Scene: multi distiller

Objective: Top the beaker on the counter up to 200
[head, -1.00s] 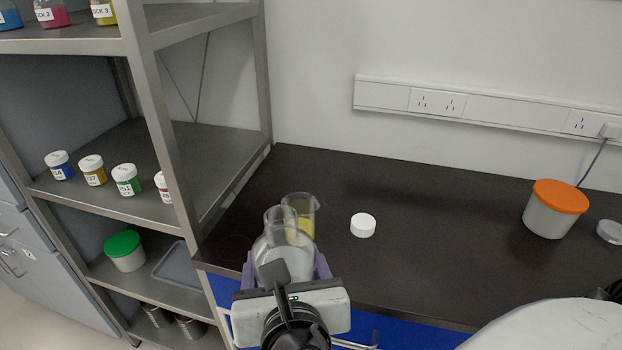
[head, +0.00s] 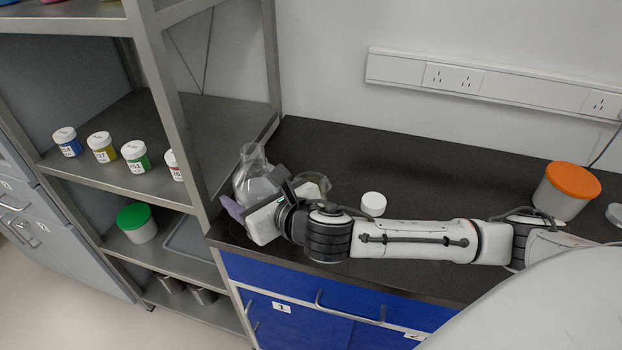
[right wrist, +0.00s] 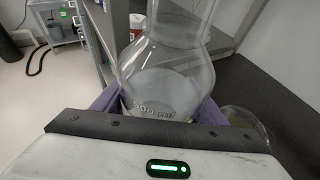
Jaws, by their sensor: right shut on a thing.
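My right gripper (head: 256,194) is shut on a clear glass flask (head: 250,172) and holds it upright near the left end of the counter. In the right wrist view the flask (right wrist: 168,75) sits between the purple fingers, its "500" marking facing the camera. Its contents look clear or pale; I cannot tell the level. The glass beaker (head: 316,181) stands on the dark counter (head: 440,180), just right of the flask and partly hidden by my gripper. It also shows at the right of the wrist view (right wrist: 248,122). Its graduations cannot be read. My left gripper is not in view.
A white cap (head: 373,204) lies on the counter behind my right forearm. An orange-lidded tub (head: 566,190) stands at the far right. The metal shelf unit (head: 192,130) rises close left of the flask, with several labelled jars on it. The counter's back middle is clear.

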